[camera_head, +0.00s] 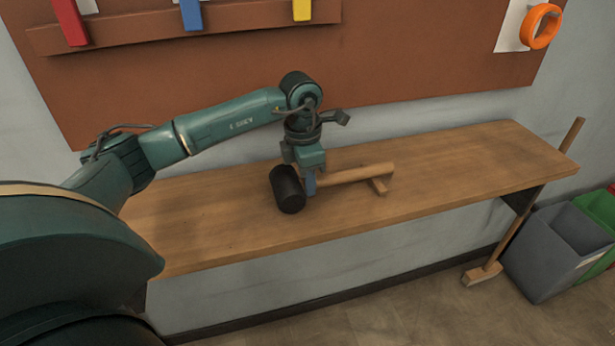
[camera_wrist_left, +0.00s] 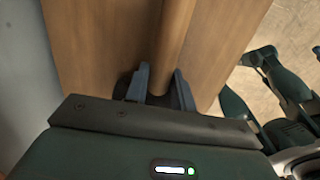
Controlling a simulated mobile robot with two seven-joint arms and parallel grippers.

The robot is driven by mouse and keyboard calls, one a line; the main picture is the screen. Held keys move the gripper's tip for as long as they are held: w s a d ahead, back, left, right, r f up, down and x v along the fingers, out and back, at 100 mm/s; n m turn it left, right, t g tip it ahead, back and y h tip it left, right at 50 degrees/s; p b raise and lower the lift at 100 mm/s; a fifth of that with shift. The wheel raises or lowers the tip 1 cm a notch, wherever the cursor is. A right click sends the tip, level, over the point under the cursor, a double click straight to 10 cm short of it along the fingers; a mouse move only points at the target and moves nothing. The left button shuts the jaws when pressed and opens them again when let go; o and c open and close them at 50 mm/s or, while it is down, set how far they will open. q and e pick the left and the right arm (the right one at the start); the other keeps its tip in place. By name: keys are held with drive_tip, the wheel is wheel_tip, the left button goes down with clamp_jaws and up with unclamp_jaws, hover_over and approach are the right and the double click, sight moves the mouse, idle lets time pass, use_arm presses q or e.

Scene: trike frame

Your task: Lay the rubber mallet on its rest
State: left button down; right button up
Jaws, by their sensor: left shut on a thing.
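The rubber mallet has a black cylindrical head (camera_head: 288,190) and a light wooden handle (camera_head: 350,174) reaching right over the workbench. My left gripper (camera_head: 309,183) points down beside the head, its blue fingers shut on the handle. In the left wrist view the handle (camera_wrist_left: 173,45) runs between the two fingers (camera_wrist_left: 161,92), and the dark head is mostly hidden behind them. A small wooden piece (camera_head: 380,187), seemingly the rest, shows under the far end of the handle. I cannot tell whether the handle touches it. My right gripper is not in view.
The wooden workbench (camera_head: 450,170) is clear to the right and left of the mallet. A brown board (camera_head: 400,50) with red, blue and yellow items hangs behind. An orange ring (camera_head: 541,27) hangs at right. A broom (camera_head: 515,235) and grey bin (camera_head: 555,250) stand right.

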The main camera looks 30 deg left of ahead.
use_arm(q)
drive_tip(key=shift+f, duration=0.15)
drive_tip(key=c, duration=1.2)
unclamp_jaws()
drive_tip(key=shift+o, duration=0.2)
